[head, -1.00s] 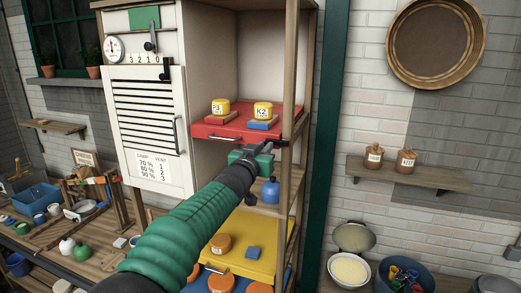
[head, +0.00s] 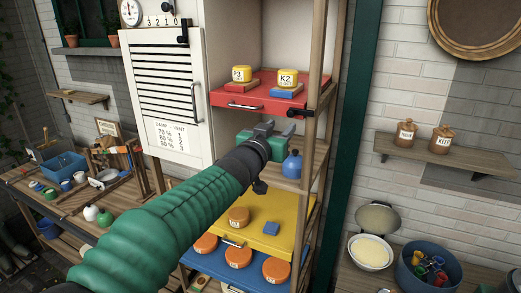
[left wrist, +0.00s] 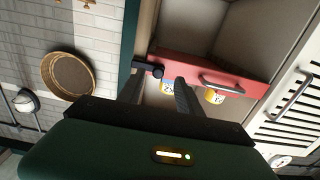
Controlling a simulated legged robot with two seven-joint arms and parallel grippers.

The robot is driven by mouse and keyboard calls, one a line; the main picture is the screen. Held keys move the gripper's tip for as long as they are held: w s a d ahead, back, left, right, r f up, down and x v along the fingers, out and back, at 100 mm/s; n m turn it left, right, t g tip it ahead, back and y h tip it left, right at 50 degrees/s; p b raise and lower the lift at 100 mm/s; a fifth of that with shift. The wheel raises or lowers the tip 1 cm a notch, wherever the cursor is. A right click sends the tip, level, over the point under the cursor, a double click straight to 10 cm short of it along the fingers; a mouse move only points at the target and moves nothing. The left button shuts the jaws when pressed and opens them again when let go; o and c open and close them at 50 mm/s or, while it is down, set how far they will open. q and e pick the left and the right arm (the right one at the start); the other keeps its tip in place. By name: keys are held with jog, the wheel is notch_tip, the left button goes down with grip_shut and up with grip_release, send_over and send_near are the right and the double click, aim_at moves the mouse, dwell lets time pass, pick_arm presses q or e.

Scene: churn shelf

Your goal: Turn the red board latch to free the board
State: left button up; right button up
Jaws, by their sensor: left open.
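The red board (head: 262,99) lies on a shelf of the tall cabinet, with a grey handle on its front edge. Its black latch (head: 298,112) sits at the board's front right corner by the wooden post and lies about level. My left gripper (head: 266,130) is open and empty, just below and left of the latch, apart from it in the head view. In the left wrist view, turned over, the latch (left wrist: 155,70) shows just beyond the two dark fingers (left wrist: 158,95), between their lines, with the red board (left wrist: 205,66) behind. My right gripper is not in view.
A blue bottle (head: 292,166) stands on the shelf below, close to my gripper. A yellow board (head: 275,238) is lower down. A wooden post (head: 311,130) stands right of the latch.

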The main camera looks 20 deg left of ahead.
pick_arm(q)
jog(key=s, duration=1.2)
jog(key=shift+a+r, duration=0.2)
jog(key=shift+a, duration=0.05)
jog(key=shift+f, duration=0.1)
dwell(0.4)
